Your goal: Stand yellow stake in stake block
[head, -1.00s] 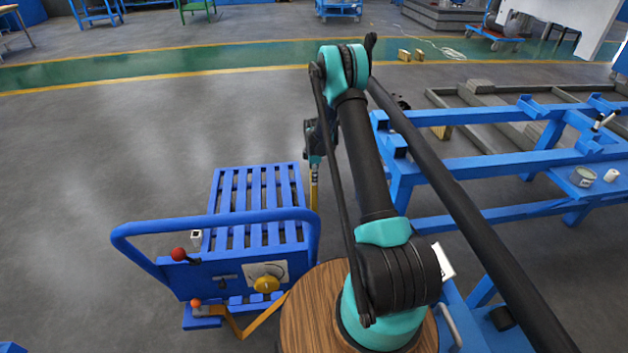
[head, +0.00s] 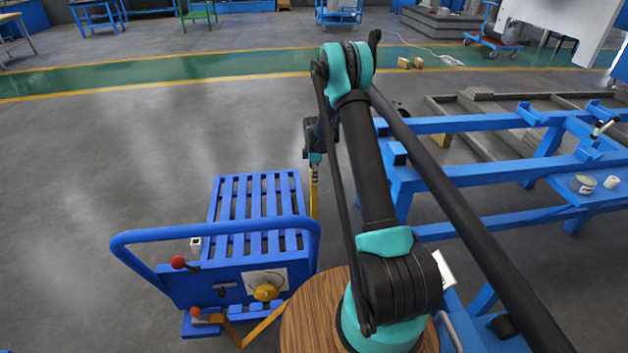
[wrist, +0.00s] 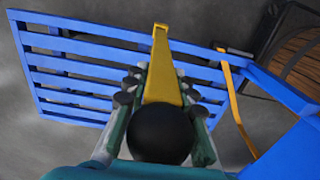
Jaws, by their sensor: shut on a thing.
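My gripper (wrist: 159,97) is shut on the yellow stake (wrist: 161,62), which points away from the wrist between the fingers. In the head view the stake (head: 314,192) hangs upright below my gripper (head: 314,163), at the right side of the blue slatted cart. The stake's lower end is hidden behind the cart's handle there. A small white block with a dark top (head: 196,245) stands at the cart's left edge; I cannot tell if it is the stake block.
The blue slatted cart (head: 228,188) has a tubular handle (head: 135,237) and red-knobbed levers. An orange strap (wrist: 236,105) hangs by the cart's edge. A blue frame table (head: 470,172) stands to the right. Open grey floor lies to the left.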

